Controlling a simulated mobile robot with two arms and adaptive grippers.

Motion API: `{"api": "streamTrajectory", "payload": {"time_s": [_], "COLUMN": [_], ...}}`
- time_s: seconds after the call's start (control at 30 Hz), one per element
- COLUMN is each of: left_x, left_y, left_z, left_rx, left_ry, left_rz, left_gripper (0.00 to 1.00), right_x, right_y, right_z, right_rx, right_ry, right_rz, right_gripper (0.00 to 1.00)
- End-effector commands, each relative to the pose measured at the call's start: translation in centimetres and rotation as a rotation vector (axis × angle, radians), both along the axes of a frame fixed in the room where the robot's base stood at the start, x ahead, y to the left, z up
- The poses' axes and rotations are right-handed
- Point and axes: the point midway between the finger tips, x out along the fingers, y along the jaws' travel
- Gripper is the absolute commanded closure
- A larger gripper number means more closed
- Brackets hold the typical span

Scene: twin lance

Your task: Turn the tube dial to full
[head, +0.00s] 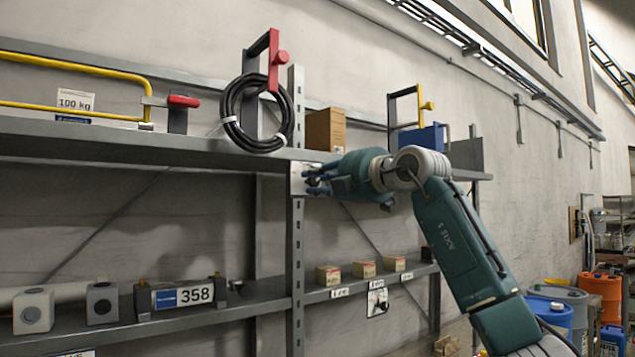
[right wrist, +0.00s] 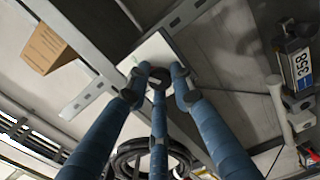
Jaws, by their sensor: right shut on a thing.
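A white square dial plate (head: 297,176) is on the front of the grey shelf post, at the height of the upper shelf. My right gripper (head: 314,182) is at this plate, its blue fingers closed in front of it. In the right wrist view the plate (right wrist: 154,50) lies just beyond the fingertips, and my right gripper (right wrist: 160,77) is shut on the dial there. The fingers hide the dial's knob, so its setting cannot be read. My left gripper is not in view.
A second white plate with a dark knob (head: 377,302) hangs below the lower shelf (head: 340,290). On the upper shelf (head: 150,148), a coiled black cable (head: 233,112), a cardboard box (head: 325,130) and a blue box (head: 422,139) are near my right arm.

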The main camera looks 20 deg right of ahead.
Motion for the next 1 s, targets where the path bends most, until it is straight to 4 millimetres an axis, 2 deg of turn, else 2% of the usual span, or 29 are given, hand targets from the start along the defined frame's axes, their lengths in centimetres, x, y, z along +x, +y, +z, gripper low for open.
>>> {"api": "streamTrajectory", "payload": {"time_s": [0.03, 0.1, 0.13, 0.43, 0.57, 0.67, 1.0], "left_x": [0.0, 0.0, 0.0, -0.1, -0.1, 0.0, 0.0], "left_y": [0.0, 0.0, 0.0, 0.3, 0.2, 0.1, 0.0], "left_z": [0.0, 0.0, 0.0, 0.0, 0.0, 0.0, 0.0], "left_rx": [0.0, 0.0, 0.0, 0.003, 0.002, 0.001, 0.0], "left_ry": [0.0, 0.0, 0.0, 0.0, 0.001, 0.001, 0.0], "left_rz": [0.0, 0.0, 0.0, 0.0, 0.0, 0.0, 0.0], "left_gripper": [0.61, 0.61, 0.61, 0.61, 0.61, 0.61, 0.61], "right_x": [0.1, 0.1, 0.1, -0.1, -0.8, -2.1, -8.5], "right_y": [0.1, 0.1, 0.1, 0.0, -0.4, -0.9, -3.2], "right_z": [-0.4, -0.4, -0.3, -0.1, 0.0, -0.1, -0.2], "right_rx": [-0.001, -0.002, -0.001, -0.001, -0.002, -0.003, -0.004], "right_ry": [0.008, 0.008, 0.007, 0.002, -0.001, -0.001, 0.001], "right_rz": [0.002, 0.001, 0.001, 0.0, 0.001, -0.001, -0.002], "right_gripper": [0.76, 0.62, 0.58, 0.58, 0.58, 0.58, 0.58]}}
